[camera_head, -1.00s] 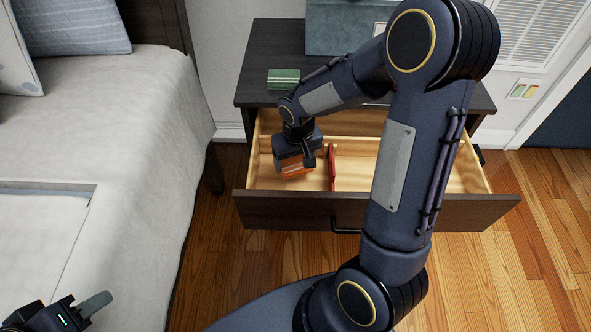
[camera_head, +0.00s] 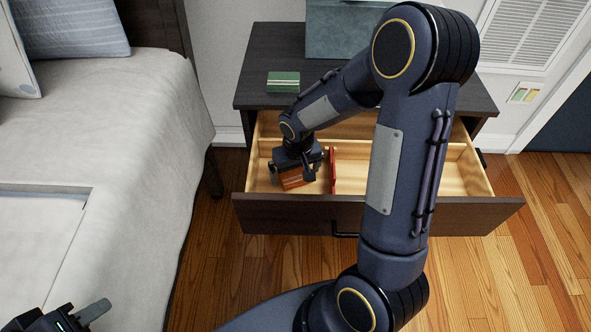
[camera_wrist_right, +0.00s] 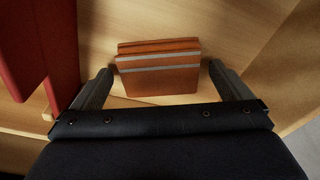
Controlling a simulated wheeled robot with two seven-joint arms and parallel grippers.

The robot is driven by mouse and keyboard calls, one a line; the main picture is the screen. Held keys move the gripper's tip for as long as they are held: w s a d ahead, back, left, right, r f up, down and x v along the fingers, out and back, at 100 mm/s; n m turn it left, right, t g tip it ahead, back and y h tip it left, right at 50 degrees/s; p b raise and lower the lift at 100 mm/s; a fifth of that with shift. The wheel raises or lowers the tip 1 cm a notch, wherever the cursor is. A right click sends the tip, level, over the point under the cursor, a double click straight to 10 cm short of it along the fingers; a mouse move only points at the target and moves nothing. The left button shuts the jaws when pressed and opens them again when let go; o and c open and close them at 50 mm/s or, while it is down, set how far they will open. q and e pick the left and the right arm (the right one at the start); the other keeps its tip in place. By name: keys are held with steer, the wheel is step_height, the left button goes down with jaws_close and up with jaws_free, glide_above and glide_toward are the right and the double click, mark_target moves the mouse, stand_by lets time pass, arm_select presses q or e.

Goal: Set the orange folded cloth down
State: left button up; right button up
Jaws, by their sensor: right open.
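The orange folded cloth (camera_head: 291,183), with grey stripes, lies in the left part of the open wooden drawer (camera_head: 466,180). In the right wrist view the cloth (camera_wrist_right: 158,84) rests on the drawer's floor between the two spread fingers, with a gap on each side. My right gripper (camera_head: 297,176) is open over the cloth and hides part of it in the head view. My left gripper (camera_head: 92,312) is at the bottom left corner, with only one finger clearly visible.
A red upright object (camera_head: 332,170) stands in the drawer just right of the cloth; it shows in the wrist view (camera_wrist_right: 62,50). A green striped item (camera_head: 283,81) and a grey-blue box (camera_head: 340,30) sit on the dark nightstand (camera_head: 262,60). The bed (camera_head: 120,130) is left.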

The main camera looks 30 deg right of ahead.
mark_target(297, 178)
steer(key=shift+r, duration=0.35)
step_height(297, 178, up, 11)
steer(key=s+p, duration=0.1)
steer(key=p, duration=0.3)
steer(key=s+a+r+t+y, duration=0.2)
steer(key=s+r, duration=0.2)
steer(key=s, duration=0.5)
steer(key=s+a+r+t+y, duration=0.2)
steer(key=s+r, duration=0.3)
steer(key=s, duration=0.4)
steer(key=shift+a+r, duration=0.3)
steer(key=shift+a, duration=0.5)
